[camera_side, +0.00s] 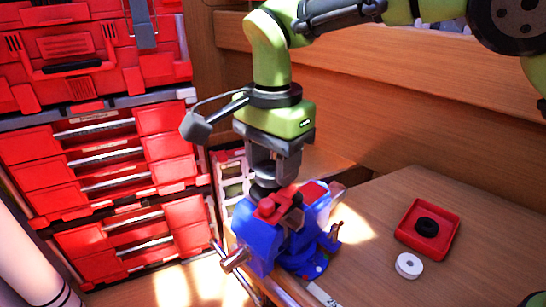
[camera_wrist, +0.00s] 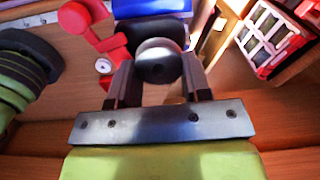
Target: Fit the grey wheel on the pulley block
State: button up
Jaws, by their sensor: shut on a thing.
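My gripper (camera_wrist: 158,66) is shut on the grey wheel (camera_wrist: 157,53), a round disc with a dark centre seen between the two fingers in the wrist view. In the side view my gripper (camera_side: 275,180) points down just above a blue vise-like body (camera_side: 262,245) with red parts (camera_side: 268,207) on top. The wheel is mostly hidden there by the fingers and red parts. I cannot tell which part is the pulley block, or whether the wheel touches it. In the wrist view blue (camera_wrist: 150,8) and red parts (camera_wrist: 76,18) lie just beyond the wheel.
On the wooden bench right of the vise, a red tray (camera_side: 405,240) holds a black ring (camera_side: 427,227). A small white wheel (camera_side: 408,265) lies in front of it. Red drawers (camera_side: 110,165) stand at left. The bench's right side is clear.

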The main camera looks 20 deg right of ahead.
jog(key=shift+r, duration=0.25)
jog(key=o, duration=1)
jog(key=shift+r, duration=0.1)
jog(key=shift+r, duration=2.95)
jog(key=shift+f, duration=0.1)
